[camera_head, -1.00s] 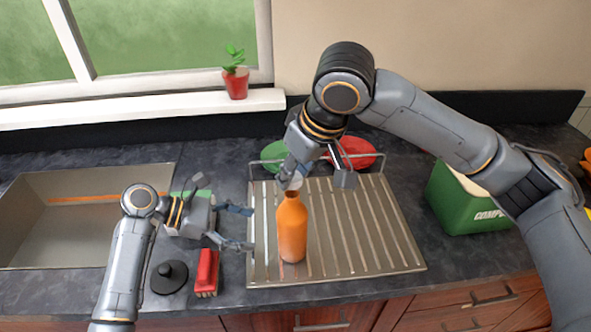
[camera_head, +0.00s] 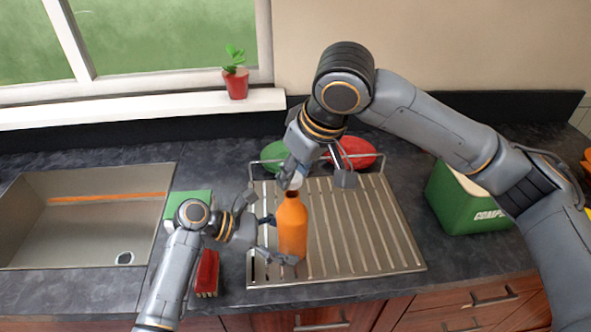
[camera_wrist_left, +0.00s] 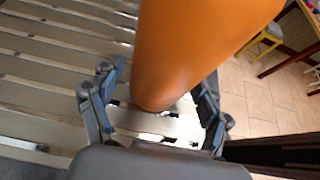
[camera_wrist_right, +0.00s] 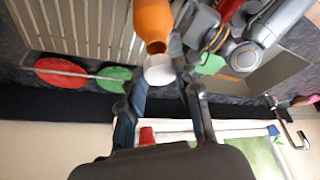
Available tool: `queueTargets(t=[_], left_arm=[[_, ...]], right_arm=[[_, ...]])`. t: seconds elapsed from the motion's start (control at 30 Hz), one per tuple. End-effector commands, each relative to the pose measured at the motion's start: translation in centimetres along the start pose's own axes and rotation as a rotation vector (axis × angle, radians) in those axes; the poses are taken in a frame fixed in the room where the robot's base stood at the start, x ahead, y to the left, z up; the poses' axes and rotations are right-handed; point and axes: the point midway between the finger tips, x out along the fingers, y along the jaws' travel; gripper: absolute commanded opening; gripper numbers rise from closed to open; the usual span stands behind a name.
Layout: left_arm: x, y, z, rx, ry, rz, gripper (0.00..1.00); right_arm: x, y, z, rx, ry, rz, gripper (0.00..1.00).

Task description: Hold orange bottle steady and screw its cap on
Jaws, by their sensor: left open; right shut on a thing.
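The orange bottle (camera_head: 292,228) stands upright on the left part of the metal drying rack (camera_head: 385,250). My left gripper (camera_head: 278,240) is open, low at the bottle, with its fingers on either side of it; in the left wrist view the bottle (camera_wrist_left: 185,50) rises between the spread fingers (camera_wrist_left: 155,105). My right gripper (camera_head: 290,175) is shut on the white cap (camera_wrist_right: 158,70), just beside the bottle's neck. In the right wrist view the bottle's open mouth (camera_wrist_right: 156,46) is close to the cap; I cannot tell whether they touch.
A sink (camera_head: 75,215) lies at the left, with a red brush (camera_head: 207,272) and a green item (camera_head: 185,205) beside it. A green compost bin (camera_head: 460,205) stands at the right. The rack's right part is clear.

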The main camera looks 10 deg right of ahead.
Motion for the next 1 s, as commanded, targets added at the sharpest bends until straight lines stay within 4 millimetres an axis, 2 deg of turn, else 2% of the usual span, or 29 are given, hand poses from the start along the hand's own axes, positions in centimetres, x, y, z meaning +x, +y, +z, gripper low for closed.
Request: queueTargets(t=[0.33,0.37,0.5,0.53,1.0], left_arm=[[0.35,-0.02,0.0,0.001,0.0,0.0,0.77],[0.35,-0.02,0.0,0.001,0.0,0.0,0.73],[0.33,-0.01,-0.01,0.001,0.001,0.0,0.45],[0.33,-0.01,-0.01,0.001,0.001,0.0,0.43],[0.31,-0.01,-0.03,0.001,0.001,0.0,0.43]], right_arm=[[0.0,0.0,0.0,0.0,0.0,0.0,0.23],[0.0,0.0,0.0,0.0,0.0,0.0,0.23],[0.0,0.0,0.0,0.0,0.0,0.0,0.23],[0.0,0.0,0.0,0.0,0.0,0.0,0.23],[0.0,0.0,0.0,0.0,0.0,0.0,0.23]])
